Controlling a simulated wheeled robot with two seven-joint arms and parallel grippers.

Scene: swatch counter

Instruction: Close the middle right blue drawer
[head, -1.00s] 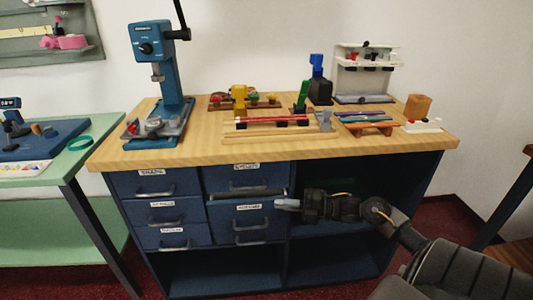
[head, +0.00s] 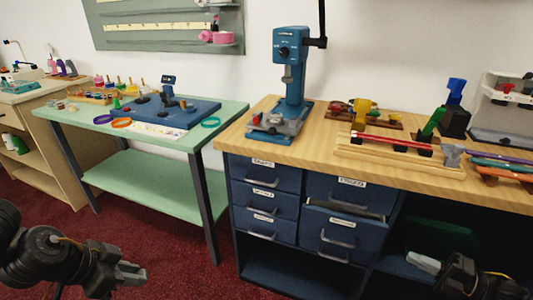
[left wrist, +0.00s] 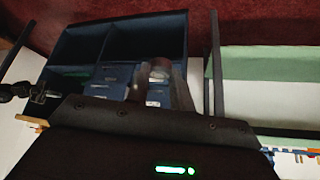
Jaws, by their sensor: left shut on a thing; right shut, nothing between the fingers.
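The middle right blue drawer (head: 332,230) stands out a little from the counter's front, with a dark gap along its top edge. Its front hides part of the drawer below. My right gripper (head: 424,262) is shut and empty, to the right of the drawer and apart from it. My left gripper (head: 132,271) is at the lower left, over the floor and far from the drawers. In the left wrist view its fingers (left wrist: 160,88) are shut on a small grey thing (left wrist: 159,70), too dark to name. Blue drawer fronts show behind them, upside down.
The wooden counter top (head: 300,150) holds a blue press (head: 290,85) and small colored pieces. The left column drawers (head: 264,203) look shut. A green table (head: 95,135) stands to the left. Red floor (head: 180,255) is clear in front of it.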

